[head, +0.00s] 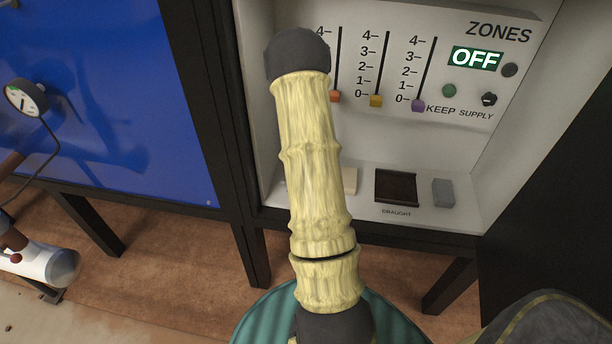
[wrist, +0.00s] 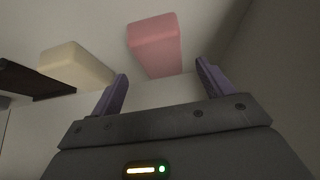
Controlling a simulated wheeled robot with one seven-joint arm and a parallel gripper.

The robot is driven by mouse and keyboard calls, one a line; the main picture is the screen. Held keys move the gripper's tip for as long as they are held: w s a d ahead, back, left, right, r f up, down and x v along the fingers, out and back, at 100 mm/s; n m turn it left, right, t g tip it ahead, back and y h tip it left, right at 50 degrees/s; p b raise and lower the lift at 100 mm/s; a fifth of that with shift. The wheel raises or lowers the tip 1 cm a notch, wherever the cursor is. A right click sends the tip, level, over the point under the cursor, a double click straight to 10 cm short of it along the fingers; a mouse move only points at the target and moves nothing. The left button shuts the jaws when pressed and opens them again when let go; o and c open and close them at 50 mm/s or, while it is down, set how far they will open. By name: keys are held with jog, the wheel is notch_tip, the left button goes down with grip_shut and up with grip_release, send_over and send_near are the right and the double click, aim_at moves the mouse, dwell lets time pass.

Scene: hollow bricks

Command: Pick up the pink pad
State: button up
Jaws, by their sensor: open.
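The pink pad (wrist: 155,46) is a rounded block on the pale panel surface in the wrist view, just beyond the fingertips and between their lines. My gripper (wrist: 160,85) is open, with two purple fingers apart and nothing between them. The pad seems a short way ahead of the fingertips; whether either finger touches it I cannot tell. In the head view my arm covers the pad and the gripper.
A cream pad (wrist: 76,65) lies left of the pink pad, with a dark recess (wrist: 32,80) beyond it. The head view shows the cream pad (head: 349,180), the draught recess (head: 396,187), a grey block (head: 443,193) and sliders on the white panel (head: 452,147).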

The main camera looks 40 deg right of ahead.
jog(key=x, duration=0.4)
jog(key=shift+f, duration=0.35)
jog(key=c, duration=1.1)
jog(key=shift+o, duration=0.2)
jog(key=shift+r, duration=0.15)
notch_tip(320, 180, up, 10)
jog(key=p, duration=0.1)
